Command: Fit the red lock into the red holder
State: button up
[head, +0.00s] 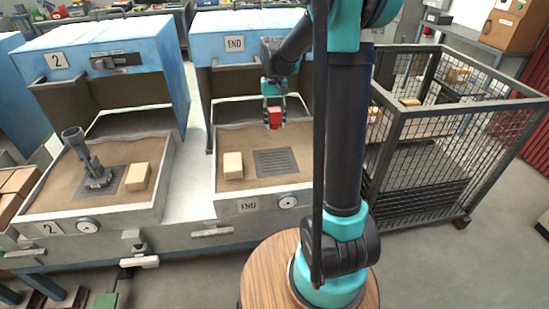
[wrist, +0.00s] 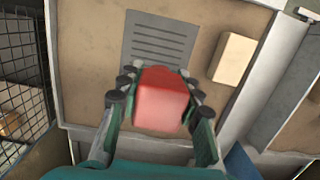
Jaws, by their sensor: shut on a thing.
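The red lock (head: 274,119) looks like a small red block. My gripper (head: 274,103) is shut on it and holds it up above the tray of the END station (head: 215,187), near its back. In the wrist view the red lock (wrist: 160,105) sits between the two fingers of my gripper (wrist: 158,82), with the slotted grey plate (wrist: 158,42) behind it. I cannot make out a red holder in either view.
The END tray holds a pale block (head: 232,165) left of the slotted plate (head: 275,162). Station 2 on the left holds a grey metal part (head: 93,165) and another pale block (head: 138,177). A mesh cage (head: 440,140) stands right, a round wooden top (head: 262,275) in front.

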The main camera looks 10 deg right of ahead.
aim_at(276, 162)
notch_tip(276, 162, down, 16)
jog(key=shift+d+f, duration=0.1)
jog(key=shift+f, duration=0.15)
dwell(0.4)
jog(key=o, duration=1.2)
jog(key=shift+f, duration=0.1)
